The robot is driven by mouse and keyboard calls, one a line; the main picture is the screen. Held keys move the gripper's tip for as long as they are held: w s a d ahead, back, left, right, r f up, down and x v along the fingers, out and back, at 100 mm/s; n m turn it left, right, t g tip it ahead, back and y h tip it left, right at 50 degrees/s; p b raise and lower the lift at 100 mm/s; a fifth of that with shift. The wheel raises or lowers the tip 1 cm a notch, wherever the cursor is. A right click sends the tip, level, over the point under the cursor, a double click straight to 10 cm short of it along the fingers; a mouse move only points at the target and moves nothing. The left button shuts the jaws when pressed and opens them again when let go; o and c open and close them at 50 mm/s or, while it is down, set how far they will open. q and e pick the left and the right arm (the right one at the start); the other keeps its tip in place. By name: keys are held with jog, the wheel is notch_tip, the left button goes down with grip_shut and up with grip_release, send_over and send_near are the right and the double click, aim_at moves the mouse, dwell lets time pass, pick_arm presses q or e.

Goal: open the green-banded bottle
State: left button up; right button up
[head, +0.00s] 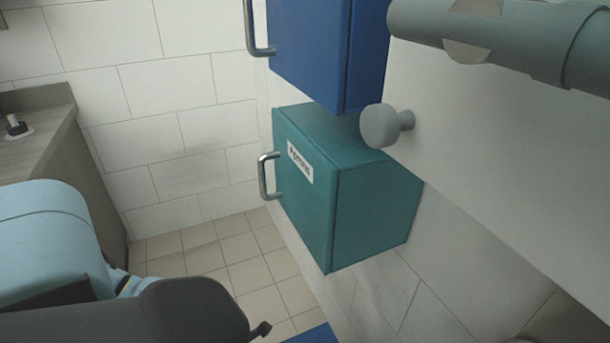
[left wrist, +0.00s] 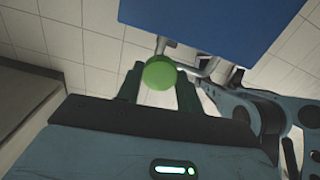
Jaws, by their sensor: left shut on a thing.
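In the left wrist view, my left gripper (left wrist: 160,80) has its two dark green fingers on either side of a round green thing (left wrist: 159,72). The gripper is shut on it. It looks like an end or cap seen face on. I cannot tell whether it belongs to the green-banded bottle, and no bottle body or band is clear. Dark jointed links (left wrist: 268,112) at the right of that view may be my right gripper, but its fingers and opening cannot be made out. In the head view my left arm comes in at lower left, and no fingers show there.
In the head view, a teal box (head: 300,205) with a handle and label hangs on the tiled wall below a blue box (head: 315,50). A grey knob (head: 380,126) sticks out from a pale panel (head: 490,170). A counter (head: 45,150) stands at the left. Tiled floor lies between.

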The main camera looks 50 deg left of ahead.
pick_arm(q)
jog(key=w, duration=0.5)
jog(key=w+f+b, duration=0.1)
jog(key=w, duration=0.4)
jog(key=w+b, duration=0.1)
jog(key=w, duration=0.5)
jog(key=shift+w+d+f, duration=0.1)
jog(key=shift+d+f, duration=0.2)
jog(key=shift+d, duration=0.1)
jog(key=shift+f+b, duration=0.55)
jog(key=shift+f, duration=1.25)
jog(key=shift+f, duration=0.25)
jog(key=o, duration=1.1)
jog(key=shift+r, duration=0.2)
